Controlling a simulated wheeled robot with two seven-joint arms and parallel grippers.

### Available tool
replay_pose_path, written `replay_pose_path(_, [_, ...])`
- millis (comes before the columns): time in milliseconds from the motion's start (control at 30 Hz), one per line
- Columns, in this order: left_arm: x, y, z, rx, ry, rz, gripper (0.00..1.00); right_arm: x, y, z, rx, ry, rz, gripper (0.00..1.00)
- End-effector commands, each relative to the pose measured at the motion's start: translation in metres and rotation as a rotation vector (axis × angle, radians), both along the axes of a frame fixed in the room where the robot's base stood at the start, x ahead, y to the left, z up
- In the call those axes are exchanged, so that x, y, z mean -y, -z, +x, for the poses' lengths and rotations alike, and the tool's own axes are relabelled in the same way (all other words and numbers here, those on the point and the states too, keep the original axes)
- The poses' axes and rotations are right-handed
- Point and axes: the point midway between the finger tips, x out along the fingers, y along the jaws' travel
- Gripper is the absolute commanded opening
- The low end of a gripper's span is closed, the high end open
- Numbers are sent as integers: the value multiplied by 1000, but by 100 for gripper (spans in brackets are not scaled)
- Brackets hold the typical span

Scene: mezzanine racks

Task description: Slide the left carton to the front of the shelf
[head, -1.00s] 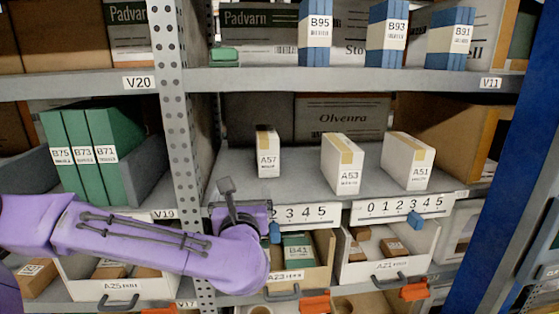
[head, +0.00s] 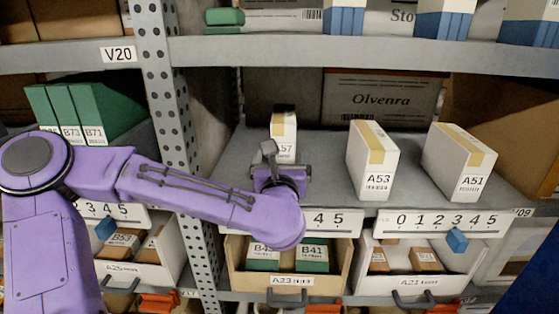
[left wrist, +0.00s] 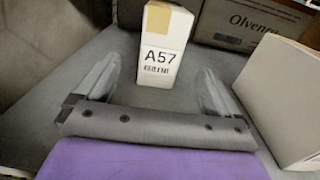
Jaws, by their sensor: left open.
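The left carton, white with a tan tape strip and label A57 (head: 284,124), stands upright on the middle shelf. In the head view its lower part is hidden behind my left gripper (head: 278,165). In the left wrist view the carton (left wrist: 164,52) stands straight ahead. The fingers of my left gripper (left wrist: 158,78) are wide apart and empty, with the carton just beyond and between their line. I see no contact. My right gripper is not in view.
Carton A53 (head: 372,162) stands to the right, and its bare side (left wrist: 280,105) is close to the right finger. Carton A51 (head: 461,163) is farther right. An Olvenra box (head: 385,98) stands behind. A perforated post (head: 172,120) is on the left. Numbered strips (head: 440,222) line the shelf front.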

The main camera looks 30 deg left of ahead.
Motion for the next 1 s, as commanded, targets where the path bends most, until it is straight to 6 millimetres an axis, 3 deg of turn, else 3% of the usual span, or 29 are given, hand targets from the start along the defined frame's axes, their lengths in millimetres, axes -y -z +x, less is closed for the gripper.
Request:
replay_pose_path(200, [-24,-4,36,-4,-3,0,96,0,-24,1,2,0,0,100])
replay_pose_path(433, [-41,-3,68,-2,1,0,96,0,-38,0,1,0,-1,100])
replay_pose_path(867, [-48,0,77,-1,3,1,96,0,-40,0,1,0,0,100])
replay_pose_path(1000, [-47,0,77,0,3,0,53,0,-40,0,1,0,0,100])
